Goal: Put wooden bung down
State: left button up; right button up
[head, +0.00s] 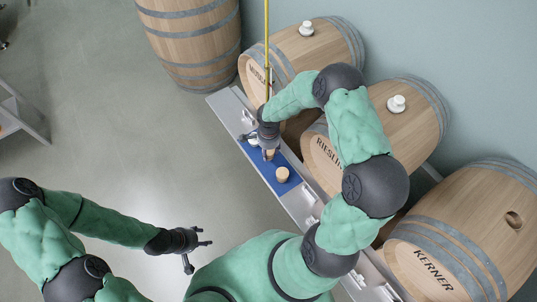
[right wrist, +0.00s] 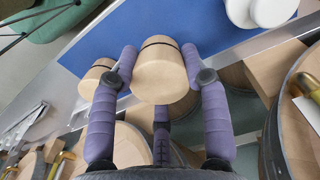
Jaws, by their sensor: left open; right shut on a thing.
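My right gripper (head: 269,152) is over the blue mat on the narrow bench. In the right wrist view its purple fingers are shut on a pale wooden bung (right wrist: 162,76) with a dark band. That bung also shows, mostly covered, under the gripper in the head view (head: 270,155). I cannot tell whether it touches the blue mat (head: 262,167). A second wooden bung (head: 282,174) stands on the mat, apart from the held one; it also shows in the right wrist view (right wrist: 95,79). My left gripper (head: 195,246) is open and empty over the floor.
The Kerner barrel (head: 460,250) has an open bung hole (head: 513,220). The Riesling barrel (head: 415,120) and the barrel behind it carry white bungs (head: 397,103). White fittings (head: 247,117) lie on the bench near the mat.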

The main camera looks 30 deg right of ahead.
aim_at(269, 154)
jog(key=shift+w+f, duration=0.2)
jog(key=shift+f, duration=0.2)
notch_tip(269, 154, down, 3)
jog(key=shift+r+b, duration=0.1)
jog(key=shift+b, duration=0.6)
jog(key=shift+r, duration=0.1)
jog(key=o, duration=1.3)
